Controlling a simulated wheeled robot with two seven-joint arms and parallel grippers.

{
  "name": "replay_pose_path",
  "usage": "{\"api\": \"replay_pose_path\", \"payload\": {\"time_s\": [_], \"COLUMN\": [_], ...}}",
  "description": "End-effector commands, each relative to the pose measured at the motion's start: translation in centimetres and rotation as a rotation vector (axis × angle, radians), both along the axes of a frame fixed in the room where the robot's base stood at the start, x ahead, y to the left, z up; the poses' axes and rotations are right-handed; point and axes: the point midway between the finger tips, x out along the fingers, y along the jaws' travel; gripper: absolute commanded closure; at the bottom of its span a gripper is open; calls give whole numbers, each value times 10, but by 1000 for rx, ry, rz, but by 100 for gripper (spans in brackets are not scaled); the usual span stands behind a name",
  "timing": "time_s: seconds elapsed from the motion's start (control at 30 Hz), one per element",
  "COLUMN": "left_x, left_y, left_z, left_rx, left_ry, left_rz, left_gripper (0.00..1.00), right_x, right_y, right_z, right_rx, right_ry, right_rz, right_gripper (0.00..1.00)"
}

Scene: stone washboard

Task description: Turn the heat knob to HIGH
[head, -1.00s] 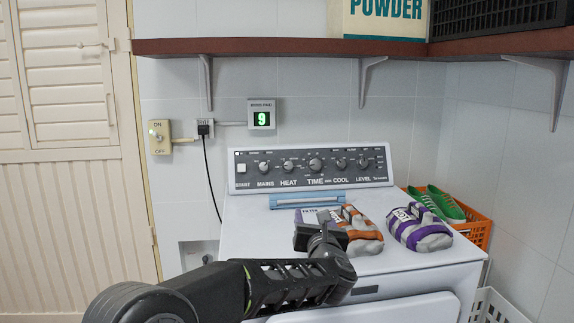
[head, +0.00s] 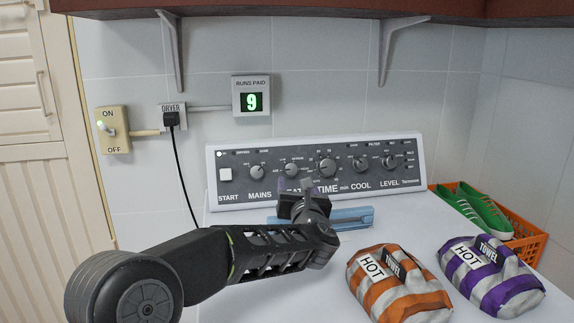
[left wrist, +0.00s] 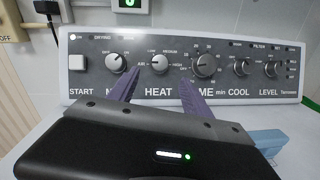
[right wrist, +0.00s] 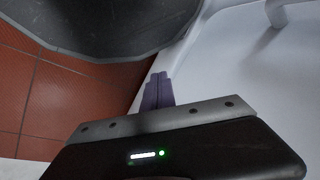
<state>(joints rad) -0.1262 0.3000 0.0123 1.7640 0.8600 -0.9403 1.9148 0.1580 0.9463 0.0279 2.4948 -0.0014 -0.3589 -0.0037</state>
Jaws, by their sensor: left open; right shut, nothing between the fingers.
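The heat knob (head: 291,170) is a small round knob on the dryer's dark control panel (head: 232,186), second from the left. It also shows in the left wrist view (left wrist: 159,64), ringed by AIR, LOW, MEDIUM and HIGH marks. I cannot tell surely which mark it points to. My left gripper (head: 296,186) is open in front of the panel. In the left wrist view its purple fingers (left wrist: 158,88) are spread below and to either side of the heat knob, with nothing between them. My right gripper (right wrist: 157,92) is shut and empty, seen only in the right wrist view.
A mains knob (left wrist: 116,62) and a time knob (left wrist: 205,65) flank the heat knob. A blue bar-shaped part (head: 350,217) lies below the panel. Orange-striped (head: 400,303) and purple-striped (head: 500,290) towels lie on the dryer top. A display (head: 251,102) reads 9.

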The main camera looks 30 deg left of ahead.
Motion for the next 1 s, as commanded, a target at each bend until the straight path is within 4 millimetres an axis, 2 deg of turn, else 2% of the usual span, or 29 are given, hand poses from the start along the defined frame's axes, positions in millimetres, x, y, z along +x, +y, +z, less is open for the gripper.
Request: {"api": "replay_pose_path", "payload": {"time_s": [0.47, 0.63, 1.0], "left_x": [3, 17, 61], "left_y": [2, 11, 38], "left_z": [0, 1, 1], "left_rx": [-1, 0, 0], "left_ry": [1, 0, 0], "left_rz": [0, 1, 0], "left_gripper": [43, 43, 43], "right_x": [-1, 0, 0], "right_y": [0, 0, 0], "right_z": [1, 5, 17], "right_rx": [-1, 0, 0], "right_ry": [1, 1, 1], "right_rz": [-1, -1, -1], "right_gripper": [100, 100, 100]}}
